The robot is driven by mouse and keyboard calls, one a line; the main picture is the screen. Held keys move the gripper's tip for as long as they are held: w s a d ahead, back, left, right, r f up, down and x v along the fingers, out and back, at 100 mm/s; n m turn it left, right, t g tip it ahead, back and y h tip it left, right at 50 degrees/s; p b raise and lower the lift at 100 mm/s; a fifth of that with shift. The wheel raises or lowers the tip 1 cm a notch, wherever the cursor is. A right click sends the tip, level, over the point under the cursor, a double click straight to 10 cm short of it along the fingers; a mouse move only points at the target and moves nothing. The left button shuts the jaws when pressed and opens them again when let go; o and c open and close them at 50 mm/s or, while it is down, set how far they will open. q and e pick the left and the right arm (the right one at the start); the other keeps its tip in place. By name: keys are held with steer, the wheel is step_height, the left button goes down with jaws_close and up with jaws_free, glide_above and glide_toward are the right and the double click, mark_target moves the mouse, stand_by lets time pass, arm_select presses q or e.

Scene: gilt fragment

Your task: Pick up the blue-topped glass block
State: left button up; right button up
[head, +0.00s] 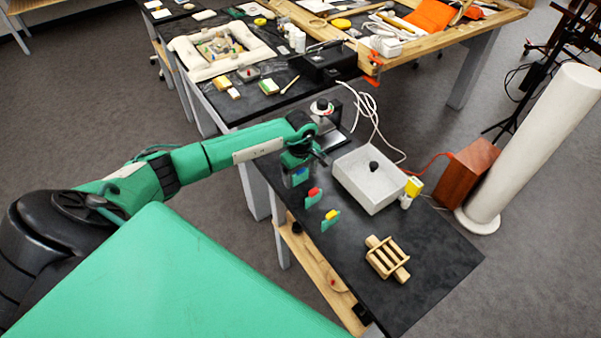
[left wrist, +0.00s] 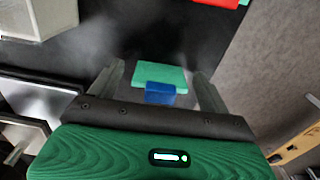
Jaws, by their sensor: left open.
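The blue-topped glass block (left wrist: 161,93) is a small block with a blue top and a green, glassy body. In the left wrist view it lies in the gap between the two fingers of my left gripper (left wrist: 162,82). The fingers are apart, with dark space on either side of the block, so nothing is gripped. In the head view my left gripper (head: 297,162) points down at the table's left edge and largely hides the block; only a bit of blue shows there. My right gripper is in neither view.
A red-topped block (head: 314,193) and a yellow-topped block (head: 331,216) stand nearby on the black table (head: 440,255). A white box (head: 368,190) with a black knob stands to the right, beside a yellow-capped item (head: 412,190). A wooden rack (head: 387,259) lies nearer the front.

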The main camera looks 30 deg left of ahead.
arm_select(q)
steer(key=c, duration=1.1)
steer(key=shift+r, duration=0.1)
